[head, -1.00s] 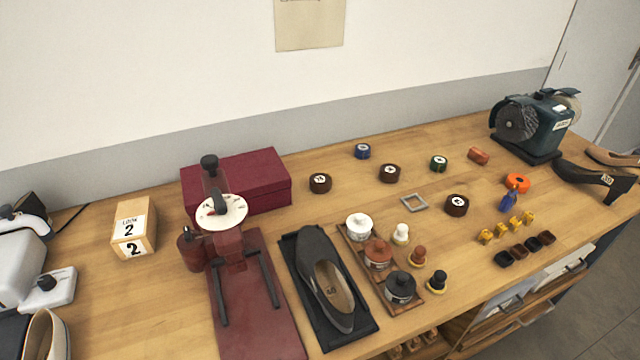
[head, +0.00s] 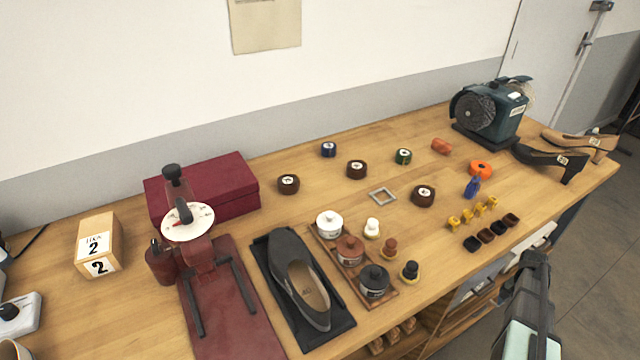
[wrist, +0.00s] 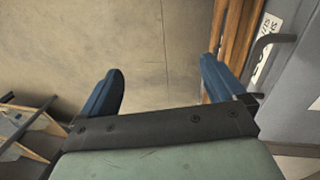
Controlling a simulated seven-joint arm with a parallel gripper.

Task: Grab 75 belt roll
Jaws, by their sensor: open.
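Three dark brown rolls with white round labels lie on the wooden bench in the head view: a left one (head: 288,184), a middle one (head: 356,169) and a right one (head: 423,195). A blue roll (head: 328,149) and a green roll (head: 403,156) with similar labels lie behind them. The label numbers are too small for me to tell which is 75. My gripper (head: 537,258) is at the lower right, off the bench's front edge and away from the rolls. In the wrist view my gripper (wrist: 162,68) is open and empty, with floor behind its blue fingers.
On the bench (head: 110,325) stand a maroon press (head: 205,250), a shoe on a black tray (head: 298,280), a jar rack (head: 350,262), yellow pieces (head: 468,216) and a grinder (head: 490,112). A grey square frame (head: 382,196) lies among the rolls. Shelves are under the front edge.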

